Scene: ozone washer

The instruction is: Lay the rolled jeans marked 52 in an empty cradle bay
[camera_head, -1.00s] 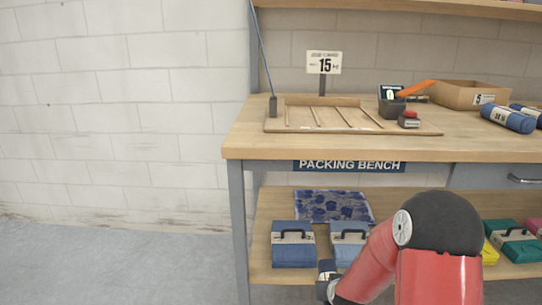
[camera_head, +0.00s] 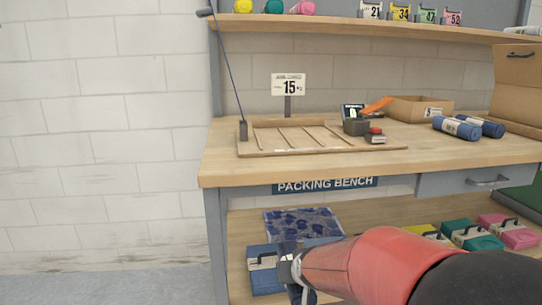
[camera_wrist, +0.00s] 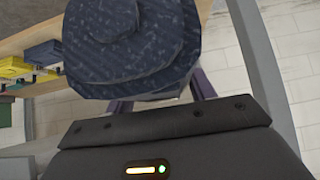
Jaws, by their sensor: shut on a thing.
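A dark blue denim roll (camera_wrist: 130,45) fills the top of the wrist view, seen from its coiled end. My gripper (camera_wrist: 160,96) is shut on it, with parts of the fingers showing beside its lower edge. No number shows on this face. In the head view my gripper (camera_head: 291,265) is low, in front of the lower shelf and below the bench top; the roll is mostly hidden there. The wooden cradle (camera_head: 370,147) lies at the left of the bench top. Slats divide it into several bays, and all look empty.
The packing bench front edge (camera_head: 250,178) lies above my gripper. Right of the cradle are a black device (camera_head: 355,122), an open carton (camera_head: 408,108) and two other blue rolls, one in front (camera_head: 457,128).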

